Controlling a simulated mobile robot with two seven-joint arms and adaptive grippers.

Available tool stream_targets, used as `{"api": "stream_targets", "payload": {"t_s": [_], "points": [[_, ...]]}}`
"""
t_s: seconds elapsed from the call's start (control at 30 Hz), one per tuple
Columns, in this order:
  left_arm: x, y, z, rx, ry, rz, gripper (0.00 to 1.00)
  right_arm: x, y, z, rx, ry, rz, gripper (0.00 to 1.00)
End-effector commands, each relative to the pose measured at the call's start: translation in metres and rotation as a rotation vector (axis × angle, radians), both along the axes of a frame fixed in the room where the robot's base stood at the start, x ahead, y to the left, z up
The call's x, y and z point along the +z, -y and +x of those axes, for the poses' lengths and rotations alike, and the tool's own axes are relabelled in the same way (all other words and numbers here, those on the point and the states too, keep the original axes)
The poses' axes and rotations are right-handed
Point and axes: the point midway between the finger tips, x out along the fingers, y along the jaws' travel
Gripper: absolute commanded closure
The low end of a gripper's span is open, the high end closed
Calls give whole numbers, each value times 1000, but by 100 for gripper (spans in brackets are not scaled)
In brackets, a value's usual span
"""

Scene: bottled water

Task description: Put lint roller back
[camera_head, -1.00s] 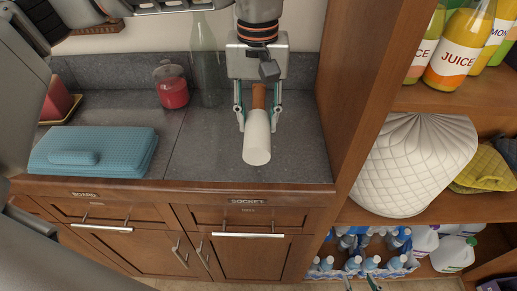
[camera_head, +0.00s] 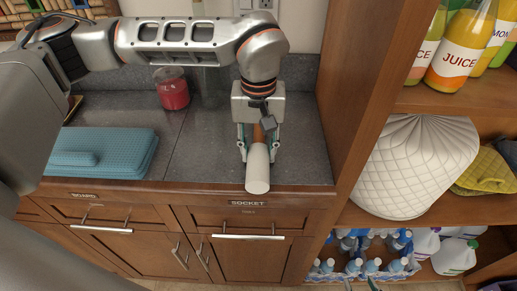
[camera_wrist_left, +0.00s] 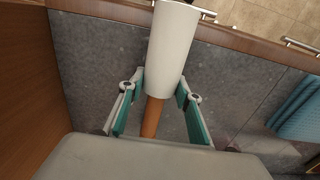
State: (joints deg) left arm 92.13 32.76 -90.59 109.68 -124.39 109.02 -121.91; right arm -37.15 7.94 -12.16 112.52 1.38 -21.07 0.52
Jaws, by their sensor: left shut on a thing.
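The lint roller has a white cylinder (camera_head: 257,172) and a brown handle, and it shows in the left wrist view (camera_wrist_left: 172,42). My left gripper (camera_head: 259,153) is shut on it, with fingers on both sides near where handle and cylinder meet; it also shows in the left wrist view (camera_wrist_left: 160,84). The cylinder points toward the counter's front edge, and its end overlaps that edge in the head view. I cannot tell whether it touches the counter. The tips of my right gripper (camera_head: 361,286) barely show at the bottom edge, apart, with nothing visible between them.
A grey counter (camera_head: 200,150) has clear room around the roller. A teal case (camera_head: 105,152) lies at left, and a red jar (camera_head: 173,92) stands behind. A wooden cabinet side (camera_head: 360,90) rises at right. Drawers labelled BOARD and SOCKET (camera_head: 247,217) are below.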

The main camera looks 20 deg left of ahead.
Motion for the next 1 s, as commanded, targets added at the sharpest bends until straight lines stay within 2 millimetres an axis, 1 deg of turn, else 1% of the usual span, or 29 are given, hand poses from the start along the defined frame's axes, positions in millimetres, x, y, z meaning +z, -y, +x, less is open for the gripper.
{"api": "stream_targets", "payload": {"t_s": [0.1,0.13,0.17,0.2,0.5,0.57,0.67,0.77,1.0], "points": [[-3,0,0,0,0,1,87,-2,0,0,0,-1,0,60],[-3,0,0,0,0,1,61,-2,0,0,0,-1,0,60],[-3,0,0,0,0,0,54,-1,0,0,0,-1,0,60],[-3,0,0,0,0,0,50,-1,0,0,0,-1,0,60],[-2,0,0,0,0,0,50,-1,0,-1,0,-2,-1,60],[0,0,0,0,0,0,50,-1,0,-1,0,-2,-1,60],[8,0,1,0,2,0,50,-1,1,-1,0,-3,-2,60],[24,0,1,-1,5,-1,50,-2,1,-1,1,-4,-2,60],[75,0,1,1,5,-1,50,-1,1,-1,2,-4,-2,60]]}}
